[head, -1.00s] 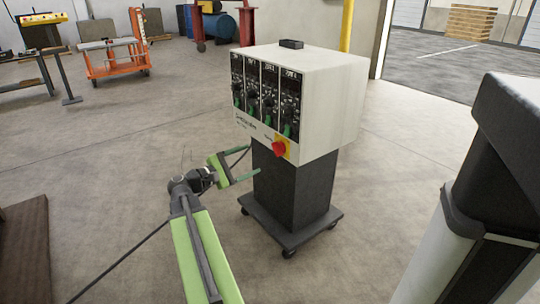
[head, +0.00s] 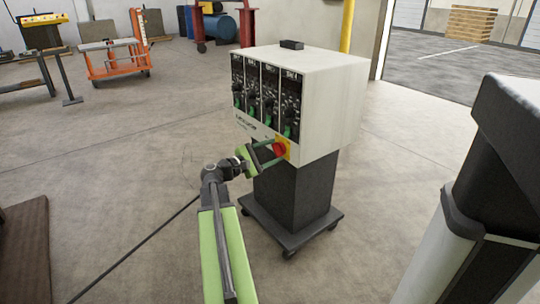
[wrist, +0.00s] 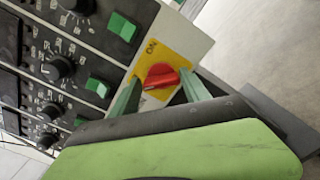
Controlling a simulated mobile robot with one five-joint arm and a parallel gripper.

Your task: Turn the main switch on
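The main switch is a red rotary knob (head: 280,149) on a yellow plate (head: 286,143) at the lower right of the control box's front. In the wrist view the red knob (wrist: 161,76) sits on the yellow plate (wrist: 178,52), where "ON" is printed. My gripper (head: 271,153) is at the knob. Its two green fingers are apart, one on each side of the knob in the wrist view (wrist: 162,92). I cannot tell whether the fingers touch it. The finger tips partly cover the plate's lower part.
The white control box (head: 325,90) stands on a dark wheeled pedestal (head: 292,195). Its front has black panels with knobs and green switches (wrist: 101,87). A small black object (head: 291,44) lies on top. Open floor (head: 130,140) is to the left.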

